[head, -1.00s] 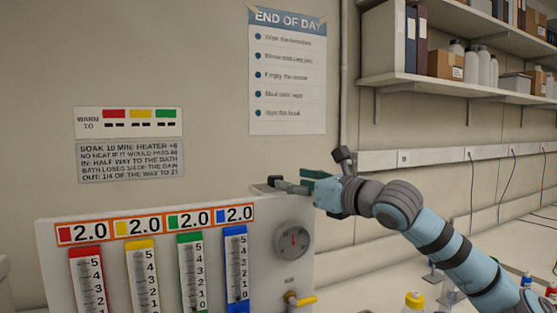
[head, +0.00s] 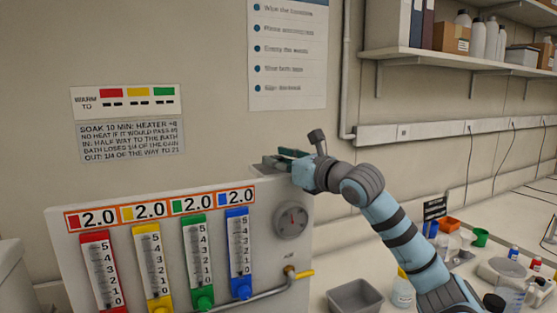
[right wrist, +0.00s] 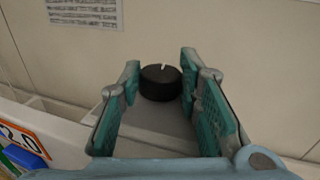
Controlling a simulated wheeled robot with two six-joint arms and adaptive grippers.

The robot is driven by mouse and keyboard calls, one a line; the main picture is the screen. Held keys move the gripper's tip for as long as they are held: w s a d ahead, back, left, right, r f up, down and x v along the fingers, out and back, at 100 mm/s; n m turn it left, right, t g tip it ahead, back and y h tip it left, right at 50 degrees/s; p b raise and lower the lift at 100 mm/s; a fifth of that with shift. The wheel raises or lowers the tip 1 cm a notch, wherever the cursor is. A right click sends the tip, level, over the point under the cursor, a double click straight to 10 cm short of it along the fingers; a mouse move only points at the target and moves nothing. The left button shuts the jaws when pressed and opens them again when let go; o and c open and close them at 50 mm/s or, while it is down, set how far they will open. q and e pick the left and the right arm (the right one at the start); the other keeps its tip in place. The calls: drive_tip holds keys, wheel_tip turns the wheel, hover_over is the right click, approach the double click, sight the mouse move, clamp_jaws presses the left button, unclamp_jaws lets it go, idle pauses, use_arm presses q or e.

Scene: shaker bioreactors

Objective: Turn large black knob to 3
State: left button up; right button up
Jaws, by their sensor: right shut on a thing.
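The large black knob (right wrist: 160,83) sits on top of the grey panel box, with a short white pointer mark on its top. In the right wrist view it is between my right gripper's teal fingers (right wrist: 160,86), whose tips rest against its two sides. In the head view my right gripper (head: 286,160) is at the top right corner of the panel (head: 300,252), reaching in from the right. The knob is mostly hidden there by the fingers. I cannot read any number by the knob. My left gripper is out of view.
The panel front has red, yellow, green and blue gauges (head: 239,249) with 2.0 labels, a round dial (head: 292,222) and a yellow-handled tap (head: 303,273). A grey bin (head: 355,298) and bottles stand on the bench at right. The wall is behind.

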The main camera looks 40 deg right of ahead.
drive_tip(key=shift+a+h, duration=0.15)
drive_tip(key=shift+h, duration=0.35)
drive_tip(key=shift+a+r+m+h+p, duration=0.15)
drive_tip(key=shift+m+h+p, duration=0.3)
drive_tip(key=shift+m+h, duration=0.7)
drive_tip(key=shift+m+g+h, duration=0.4)
drive_tip(key=shift+m+h, duration=0.05)
drive_tip(key=shift+h, duration=0.4)
drive_tip(key=o, duration=1.1)
drive_tip(key=shift+o, duration=0.2)
drive_tip(key=shift+s, duration=0.1)
